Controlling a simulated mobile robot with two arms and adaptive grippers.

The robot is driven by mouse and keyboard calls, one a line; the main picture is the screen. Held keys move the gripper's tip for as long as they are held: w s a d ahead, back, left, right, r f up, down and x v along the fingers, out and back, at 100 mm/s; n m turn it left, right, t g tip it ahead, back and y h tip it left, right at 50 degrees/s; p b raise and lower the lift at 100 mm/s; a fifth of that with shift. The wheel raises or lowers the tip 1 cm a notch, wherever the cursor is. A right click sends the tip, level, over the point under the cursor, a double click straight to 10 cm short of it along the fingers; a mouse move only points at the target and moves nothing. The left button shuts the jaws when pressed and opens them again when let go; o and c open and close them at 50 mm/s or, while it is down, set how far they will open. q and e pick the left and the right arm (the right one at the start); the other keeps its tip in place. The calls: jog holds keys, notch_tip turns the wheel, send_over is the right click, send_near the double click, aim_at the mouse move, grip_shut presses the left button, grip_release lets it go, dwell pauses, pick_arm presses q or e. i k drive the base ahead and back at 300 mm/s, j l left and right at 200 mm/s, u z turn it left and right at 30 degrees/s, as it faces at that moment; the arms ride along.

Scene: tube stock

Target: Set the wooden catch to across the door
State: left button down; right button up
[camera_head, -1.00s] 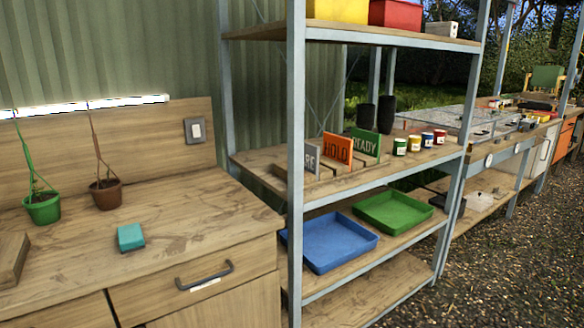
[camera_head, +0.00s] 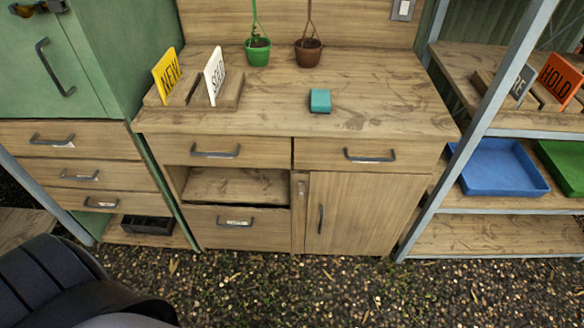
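The wooden door (camera_head: 368,215) is the lower right front of the workbench and looks shut. It has a dark upright handle (camera_head: 321,219) near its left edge. A small wooden piece that looks like the catch (camera_head: 302,188) sits on the post just left of the door's upper part. It seems to stand upright, beside the door rather than across it, but it is too small to be sure. Neither gripper shows.
The bench top (camera_head: 390,115) bears a teal block (camera_head: 320,100), two potted plants and a sign rack (camera_head: 228,95). A green cabinet (camera_head: 60,60) stands left, a metal shelf with a blue tray (camera_head: 503,168) right. The gravel (camera_head: 330,290) before the door is clear.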

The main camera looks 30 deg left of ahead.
aim_at(301, 191)
jog(key=u, duration=0.8)
